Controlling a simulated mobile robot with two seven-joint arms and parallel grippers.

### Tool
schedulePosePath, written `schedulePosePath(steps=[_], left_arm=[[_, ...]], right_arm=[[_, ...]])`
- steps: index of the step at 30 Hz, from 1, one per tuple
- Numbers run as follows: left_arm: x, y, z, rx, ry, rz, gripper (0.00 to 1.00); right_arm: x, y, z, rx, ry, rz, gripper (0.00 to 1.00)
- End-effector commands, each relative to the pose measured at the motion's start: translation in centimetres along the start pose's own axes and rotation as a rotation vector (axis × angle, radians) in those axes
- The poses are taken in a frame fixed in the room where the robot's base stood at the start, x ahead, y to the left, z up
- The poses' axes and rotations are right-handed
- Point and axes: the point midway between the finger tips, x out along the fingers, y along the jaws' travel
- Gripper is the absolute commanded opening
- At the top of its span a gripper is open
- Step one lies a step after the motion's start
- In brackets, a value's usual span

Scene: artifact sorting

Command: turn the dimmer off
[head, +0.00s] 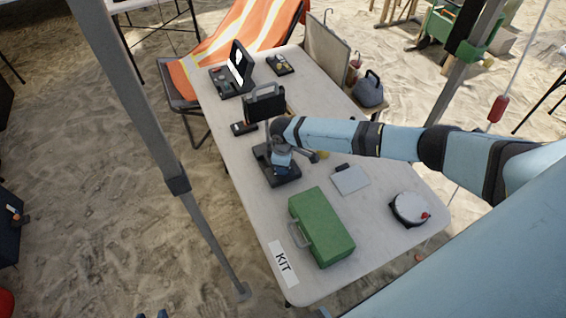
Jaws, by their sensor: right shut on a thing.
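My right arm reaches in from the right in the head view. Its gripper (283,172) points down at a black base unit (264,160) on the table and is shut on a small part there, apparently the dimmer, which the gripper hides. A thin grey post rises near the unit, toward a black panel (265,107) with a grey handle. I cannot tell the dimmer's setting. My left gripper is not in view.
The white table (375,222) holds a green case (320,228), a KIT label (282,264), a grey flat pad (350,180), a round white-topped device (410,208) and an open black case (235,72). A tent pole (150,130) stands left of the table.

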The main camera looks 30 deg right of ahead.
Motion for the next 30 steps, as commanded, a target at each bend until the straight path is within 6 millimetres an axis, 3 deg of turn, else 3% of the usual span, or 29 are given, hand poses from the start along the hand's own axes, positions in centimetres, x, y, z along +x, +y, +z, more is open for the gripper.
schedulePosePath(steps=[30], left_arm=[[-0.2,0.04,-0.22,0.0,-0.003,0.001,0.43]], right_arm=[[-0.09,0.02,-0.15,-0.966,0.003,0.002,0.05]])
